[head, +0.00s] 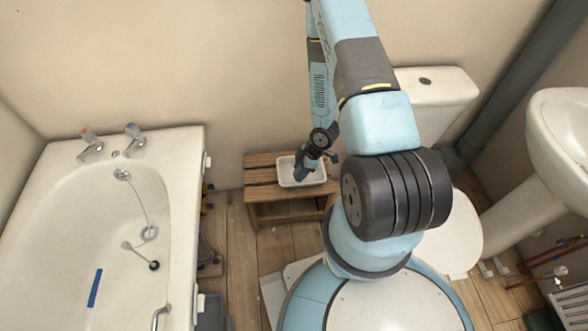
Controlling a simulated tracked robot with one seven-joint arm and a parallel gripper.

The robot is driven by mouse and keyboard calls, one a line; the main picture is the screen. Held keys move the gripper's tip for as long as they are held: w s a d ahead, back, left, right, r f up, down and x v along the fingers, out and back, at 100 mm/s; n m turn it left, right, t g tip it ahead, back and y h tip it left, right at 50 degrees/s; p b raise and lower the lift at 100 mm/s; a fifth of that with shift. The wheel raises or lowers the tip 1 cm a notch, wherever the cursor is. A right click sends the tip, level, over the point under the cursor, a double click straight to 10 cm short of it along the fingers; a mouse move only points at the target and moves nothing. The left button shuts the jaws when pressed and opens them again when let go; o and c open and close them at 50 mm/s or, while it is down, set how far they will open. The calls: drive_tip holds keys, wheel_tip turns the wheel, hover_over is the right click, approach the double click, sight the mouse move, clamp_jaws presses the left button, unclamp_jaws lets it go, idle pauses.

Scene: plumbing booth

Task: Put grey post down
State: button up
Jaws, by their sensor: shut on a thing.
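My gripper (302,173) is small in the head view, at the end of my arm, pointing down over a shallow white tray (317,177). It is shut on the grey post. The post is too small and too hidden by my wrist to make out its shape, and I cannot tell whether it touches the tray. The tray sits on top of a slatted wooden stool (262,175) against the back wall.
A white bathtub (187,215) with two taps stands on the left, with a blue strip (95,288) inside. A toilet (468,235) and a washbasin (560,130) are on the right. Wooden floor (240,260) shows between tub and stool. Dark items lie beside the tub.

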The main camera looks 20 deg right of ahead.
drive_tip(key=shift+w+f, duration=1.45)
drive_tip(key=shift+w, duration=0.35)
drive_tip(key=shift+w+f, duration=1.5)
drive_tip(key=shift+w, duration=0.35)
drive_tip(key=shift+w+f, duration=1.45)
drive_tip(key=shift+w, duration=0.35)
drive_tip(key=shift+f, duration=1.4)
drive_tip(key=o, duration=1)
drive_tip(key=v, duration=1.2)
drive_tip(key=shift+r, duration=0.1)
